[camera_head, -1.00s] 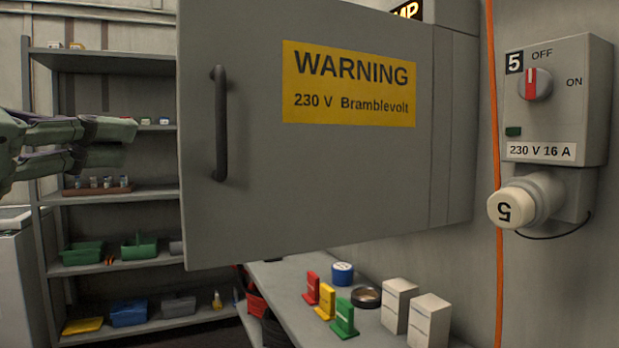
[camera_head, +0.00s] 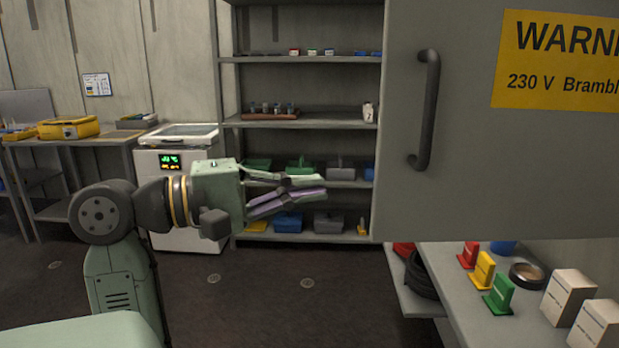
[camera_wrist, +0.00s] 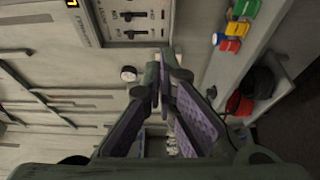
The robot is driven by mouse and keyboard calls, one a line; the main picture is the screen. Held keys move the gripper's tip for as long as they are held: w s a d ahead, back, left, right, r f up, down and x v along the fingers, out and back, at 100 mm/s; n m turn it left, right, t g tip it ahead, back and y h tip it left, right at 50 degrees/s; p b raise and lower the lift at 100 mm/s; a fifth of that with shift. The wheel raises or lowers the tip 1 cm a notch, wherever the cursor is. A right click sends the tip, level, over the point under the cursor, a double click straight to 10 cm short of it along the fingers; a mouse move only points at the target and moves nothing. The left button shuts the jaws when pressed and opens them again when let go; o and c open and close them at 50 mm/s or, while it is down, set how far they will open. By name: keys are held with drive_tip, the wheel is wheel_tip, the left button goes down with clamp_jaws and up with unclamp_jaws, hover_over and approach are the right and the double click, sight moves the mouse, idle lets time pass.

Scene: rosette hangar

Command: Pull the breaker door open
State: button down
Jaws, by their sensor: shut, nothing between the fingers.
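The grey breaker door (camera_head: 450,205) fills the right of the head view, with a yellow warning label (camera_head: 560,60) partly cut off. It appears to stand swung outward. Its dark upright bar handle (camera_head: 427,110) is near the left edge. My gripper (camera_head: 325,187) is left of the door and lower than the handle, apart from both. Its fingers are shut and empty. In the wrist view the fingertips of my gripper (camera_wrist: 161,62) meet below a panel of switches (camera_wrist: 138,18). The door and handle cannot be made out in that view.
A bench (camera_head: 455,310) below the door holds red, yellow and green stands (camera_head: 500,295), a tape roll (camera_head: 527,275) and white boxes (camera_head: 568,297). Shelves (camera_head: 300,122) stand behind my gripper. A white cabinet (camera_head: 185,215) is at the left. The floor (camera_head: 300,310) in front is clear.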

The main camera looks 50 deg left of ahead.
drive_tip(key=p+x, duration=0.3)
drive_tip(key=x, duration=0.4)
drive_tip(key=shift+s+d+p, duration=0.3)
drive_tip(key=shift+s+d, duration=0.3)
drive_tip(key=shift+d, duration=0.2)
drive_tip(key=shift+s+d+p, duration=0.3)
drive_tip(key=shift+s+d, duration=0.3)
drive_tip(key=shift+d, duration=0.15)
drive_tip(key=shift+s, duration=0.1)
